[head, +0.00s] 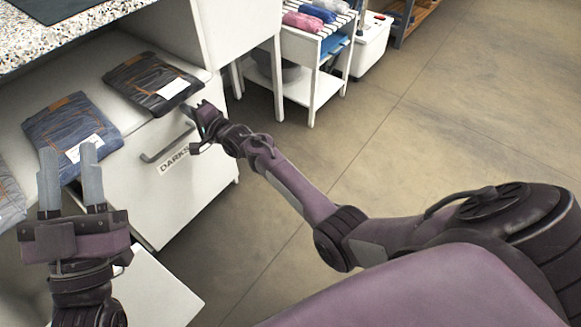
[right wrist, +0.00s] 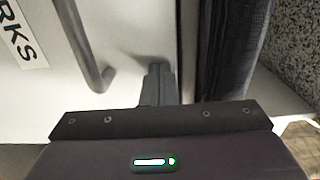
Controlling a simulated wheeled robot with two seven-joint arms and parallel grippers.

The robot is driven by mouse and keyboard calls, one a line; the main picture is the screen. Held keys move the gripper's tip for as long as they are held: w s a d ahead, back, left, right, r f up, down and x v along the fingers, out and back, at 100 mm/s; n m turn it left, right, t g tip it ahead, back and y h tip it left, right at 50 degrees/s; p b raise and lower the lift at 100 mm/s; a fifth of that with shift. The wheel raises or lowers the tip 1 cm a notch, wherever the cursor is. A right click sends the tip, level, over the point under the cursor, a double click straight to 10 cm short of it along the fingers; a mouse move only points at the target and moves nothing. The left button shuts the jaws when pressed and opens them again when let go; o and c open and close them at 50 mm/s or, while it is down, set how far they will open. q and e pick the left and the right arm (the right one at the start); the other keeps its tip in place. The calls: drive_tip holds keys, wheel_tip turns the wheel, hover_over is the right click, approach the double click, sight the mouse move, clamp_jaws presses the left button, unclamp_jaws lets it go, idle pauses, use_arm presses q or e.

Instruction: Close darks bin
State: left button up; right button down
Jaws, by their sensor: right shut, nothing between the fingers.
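The darks bin (head: 178,208) has a white front with a "DARKS" label (head: 174,160) and a grey bar handle (head: 160,152); I cannot tell how far it stands out. My right gripper (head: 192,113) is shut and empty at the upper right of this front. In the right wrist view its closed fingers (right wrist: 158,84) are at the white front (right wrist: 125,35), beside the end of the handle (right wrist: 92,50); contact is unclear. My left gripper (head: 70,160) is open and empty, with its fingers apart in front of the blue jeans.
Folded blue jeans (head: 70,125) and dark jeans (head: 150,82) with white tags lie on the ledge above the bin. A white panel (head: 155,292) is low at the front. A white shelf unit (head: 300,87) stands behind. The floor (head: 440,120) at right is clear.

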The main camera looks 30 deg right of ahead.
use_arm(q)
drive_tip(key=shift+s+a+r+t+h, duration=0.1)
drive_tip(key=shift+s+r+t+h, duration=0.15)
drive_tip(key=shift+r, duration=0.2)
drive_tip(key=shift+s+r+t+h, duration=0.15)
drive_tip(key=shift+s+r, duration=0.05)
drive_tip(key=shift+r, duration=0.2)
